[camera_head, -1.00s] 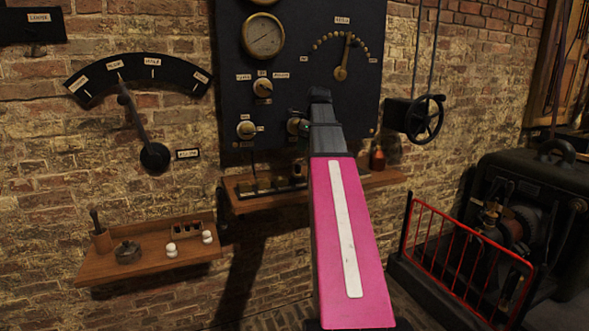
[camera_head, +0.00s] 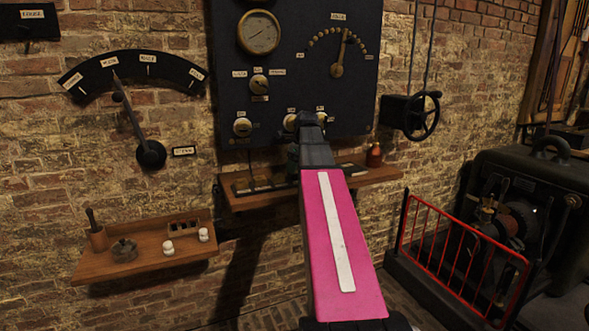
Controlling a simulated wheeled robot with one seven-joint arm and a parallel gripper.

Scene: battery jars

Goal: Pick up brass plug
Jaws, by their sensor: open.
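My pink arm link with a white stripe reaches from the bottom of the view up to the dark panel (camera_head: 225,105). A dark joint piece stands at its far end, in front of the panel's lower edge and the shelf below. I cannot make out my gripper's fingers; they do not show past the arm. I cannot pick out the brass plug with certainty. The shelf under the panel (camera_head: 245,203) holds a dark stand with thin rods (camera_head: 262,183) and a small reddish bottle (camera_head: 374,155). The middle of that shelf is hidden behind my arm.
A lower left shelf (camera_head: 140,275) holds a handled tool in a cup (camera_head: 97,237), a dark round piece (camera_head: 124,250), a block with holes (camera_head: 184,229) and two white-topped jars (camera_head: 168,248). A red railing (camera_head: 465,250) guards a machine (camera_head: 540,190) at right.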

